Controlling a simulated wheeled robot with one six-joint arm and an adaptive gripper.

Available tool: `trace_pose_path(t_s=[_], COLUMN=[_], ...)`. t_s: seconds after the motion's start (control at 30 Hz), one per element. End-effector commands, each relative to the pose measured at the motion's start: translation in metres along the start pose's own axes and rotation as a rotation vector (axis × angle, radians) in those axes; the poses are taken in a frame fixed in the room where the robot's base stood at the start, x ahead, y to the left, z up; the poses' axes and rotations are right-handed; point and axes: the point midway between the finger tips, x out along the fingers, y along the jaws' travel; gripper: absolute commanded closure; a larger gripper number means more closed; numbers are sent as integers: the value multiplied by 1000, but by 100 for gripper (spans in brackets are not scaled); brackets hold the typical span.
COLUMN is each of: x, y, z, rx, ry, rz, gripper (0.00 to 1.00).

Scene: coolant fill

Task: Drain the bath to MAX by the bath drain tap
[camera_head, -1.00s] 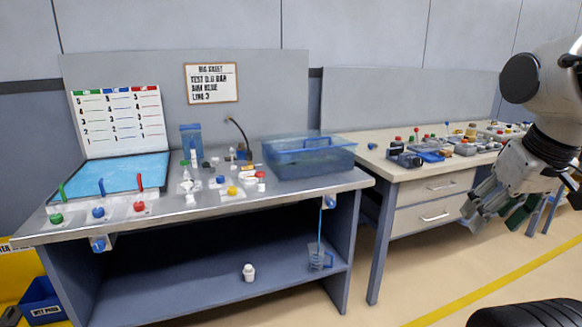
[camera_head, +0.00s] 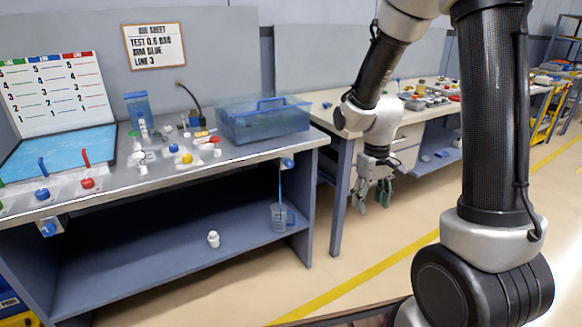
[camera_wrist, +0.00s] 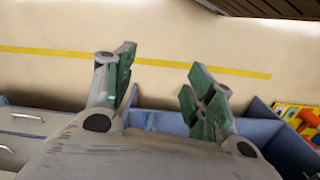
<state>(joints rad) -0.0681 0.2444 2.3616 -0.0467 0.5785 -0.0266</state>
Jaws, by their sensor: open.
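A see-through blue bath (camera_head: 235,128) with a blue handle stands at the right end of the left bench. A small blue tap (camera_head: 288,163) sits on the bench's front edge below it. A thin blue line runs down from this tap to a clear jug (camera_head: 280,217) on the lower shelf. The bath's level and MAX mark are too small to read. My gripper (camera_head: 374,192) is open and empty, right of the tap and apart from it, over the floor in front of the second bench. The wrist view shows its two green fingers (camera_wrist: 161,78) spread apart, with nothing between them.
Another blue tap (camera_head: 48,228) is under the bench's left front edge, near a blue tray (camera_head: 65,150). Small parts crowd the bench top. A white bottle (camera_head: 213,239) stands on the lower shelf. A second bench (camera_head: 335,112) stands behind my gripper. The floor in front is clear.

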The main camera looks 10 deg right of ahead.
Motion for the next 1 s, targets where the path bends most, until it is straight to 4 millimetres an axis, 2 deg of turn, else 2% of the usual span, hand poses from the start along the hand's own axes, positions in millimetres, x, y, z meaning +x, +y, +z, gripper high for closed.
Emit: trace_pose_path(t_s=[0.03,0.3,0.4,0.5,0.57,0.63,0.67,0.73,0.83,0.9,1.0], x=[27,167,215,246,248,230,215,171,124,104,89], y=[-1,-15,-27,-40,-48,-54,-56,-60,-63,-64,-64], z=[-20,-136,-181,-229,-257,-289,-303,-329,-343,-345,-346], rx=[-21,-155,-214,-274,-304,-329,-340,-357,-368,-373,-375], ry=[10,263,425,650,802,995,1081,1272,1469,1553,1619], rz=[1,4,1,1,4,16,24,45,71,86,101], gripper=[45,45,45,45,45,45,45,45,45,45,45])
